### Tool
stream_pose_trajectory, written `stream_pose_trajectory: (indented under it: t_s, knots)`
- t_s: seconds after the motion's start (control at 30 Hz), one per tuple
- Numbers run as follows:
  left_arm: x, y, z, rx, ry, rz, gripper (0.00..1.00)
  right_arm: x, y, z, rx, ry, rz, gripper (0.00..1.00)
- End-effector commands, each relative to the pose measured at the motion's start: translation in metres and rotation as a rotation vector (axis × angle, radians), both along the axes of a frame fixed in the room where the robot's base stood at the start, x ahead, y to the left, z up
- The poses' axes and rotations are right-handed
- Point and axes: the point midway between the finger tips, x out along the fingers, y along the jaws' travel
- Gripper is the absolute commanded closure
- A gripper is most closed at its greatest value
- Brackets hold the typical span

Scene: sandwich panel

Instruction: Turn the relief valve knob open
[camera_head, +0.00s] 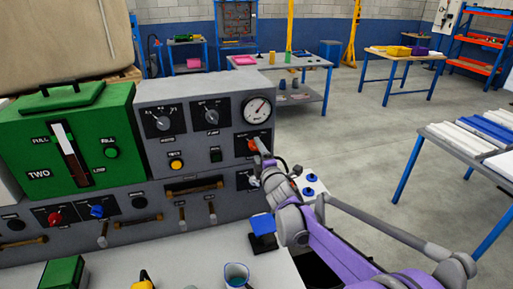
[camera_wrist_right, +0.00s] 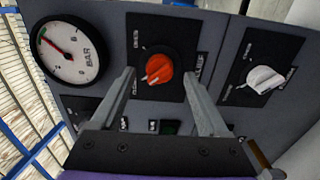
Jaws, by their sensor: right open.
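The orange relief valve knob (camera_head: 253,145) is on the grey panel under the pressure gauge, partly behind my right gripper in the head view. In the right wrist view the same knob (camera_wrist_right: 160,69) shows whole on a black plate, its pointer tilted to the lower left. My right gripper (camera_head: 263,156) is close in front of the panel at the knob. Its open fingers (camera_wrist_right: 160,80) appear on the left and right of the knob, with gaps on both sides. I cannot tell whether the fingertips reach around it. My left gripper is not in view.
A gauge (camera_wrist_right: 69,52) is beside the orange knob, and a white knob (camera_wrist_right: 263,79) is on its other side.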

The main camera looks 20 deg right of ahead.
Motion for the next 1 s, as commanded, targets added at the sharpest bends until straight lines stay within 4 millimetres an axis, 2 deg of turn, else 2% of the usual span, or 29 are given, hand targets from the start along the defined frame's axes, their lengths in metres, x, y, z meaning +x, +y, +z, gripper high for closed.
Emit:
stream_pose_trajectory:
  t_s: [0.1, 0.2, 0.5, 0.57, 0.93, 1.0]
  knots:
    - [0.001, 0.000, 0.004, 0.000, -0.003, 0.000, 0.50, 0.014, 0.001, 0.001, 0.001, -0.001, 0.000, 0.22]
    - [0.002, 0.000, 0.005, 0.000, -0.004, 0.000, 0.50, 0.020, 0.001, 0.000, 0.001, 0.000, 0.000, 0.22]
    - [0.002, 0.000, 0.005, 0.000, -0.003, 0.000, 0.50, 0.021, 0.001, 0.000, 0.001, 0.001, 0.000, 0.22]
    - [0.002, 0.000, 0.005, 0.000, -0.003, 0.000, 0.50, 0.021, 0.001, 0.000, 0.001, 0.001, 0.000, 0.31]
    - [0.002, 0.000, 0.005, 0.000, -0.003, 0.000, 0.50, 0.021, 0.001, 0.000, 0.001, 0.001, 0.000, 0.98]
    - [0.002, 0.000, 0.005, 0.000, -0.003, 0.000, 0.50, 0.021, 0.001, 0.000, 0.001, 0.001, 0.000, 1.00]
